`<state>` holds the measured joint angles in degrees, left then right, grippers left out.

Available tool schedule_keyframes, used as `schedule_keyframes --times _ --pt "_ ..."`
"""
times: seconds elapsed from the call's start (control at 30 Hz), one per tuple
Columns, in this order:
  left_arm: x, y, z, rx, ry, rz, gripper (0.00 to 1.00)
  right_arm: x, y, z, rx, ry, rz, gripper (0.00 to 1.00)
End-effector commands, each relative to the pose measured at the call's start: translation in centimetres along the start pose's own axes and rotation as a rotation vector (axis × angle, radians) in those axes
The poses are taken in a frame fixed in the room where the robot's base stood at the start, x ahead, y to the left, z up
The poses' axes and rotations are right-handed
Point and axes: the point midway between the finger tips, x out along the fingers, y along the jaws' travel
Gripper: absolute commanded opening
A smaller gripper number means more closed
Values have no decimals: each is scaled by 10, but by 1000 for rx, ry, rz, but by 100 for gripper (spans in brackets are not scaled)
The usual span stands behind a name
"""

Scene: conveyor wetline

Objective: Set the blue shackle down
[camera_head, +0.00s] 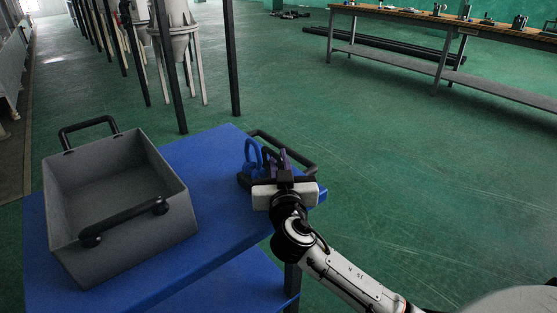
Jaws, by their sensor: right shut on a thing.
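The blue shackle (252,154) is at the right-hand end of the blue table, its loop upright. My right gripper (279,165) is there, shut on the blue shackle, with its white body on the near side. The fingers and body hide part of the shackle, and I cannot tell whether it touches what is under it. A small purple thing (285,158) shows close by the fingers, partly hidden. My left gripper is not in view.
A large grey bin (170,225) with black handles stands on the left of the blue table (215,150). A black handle (300,160) rises just behind my right gripper. Blue tabletop between bin and gripper is bare. A long workbench (480,27) stands far off.

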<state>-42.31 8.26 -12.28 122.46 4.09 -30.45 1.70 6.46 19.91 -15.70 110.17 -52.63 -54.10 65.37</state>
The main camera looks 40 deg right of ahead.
Motion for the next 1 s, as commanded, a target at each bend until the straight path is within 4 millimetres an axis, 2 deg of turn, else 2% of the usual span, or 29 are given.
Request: schedule_keyframes --times 0.1,0.13,0.23,0.57,0.67,1.0 --pt "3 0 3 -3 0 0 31 0 0 1 3 4 0 0" --pt "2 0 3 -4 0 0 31 0 0 3 1 0 0 12" --pt "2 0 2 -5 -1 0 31 0 0 2 1 0 0 29" --pt "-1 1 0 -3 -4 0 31 0 0 -3 0 0 -1 29" --pt "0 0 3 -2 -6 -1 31 -14 -1 1 2 -3 -3 29" --pt "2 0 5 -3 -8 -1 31 -86 0 1 4 -4 0 29"
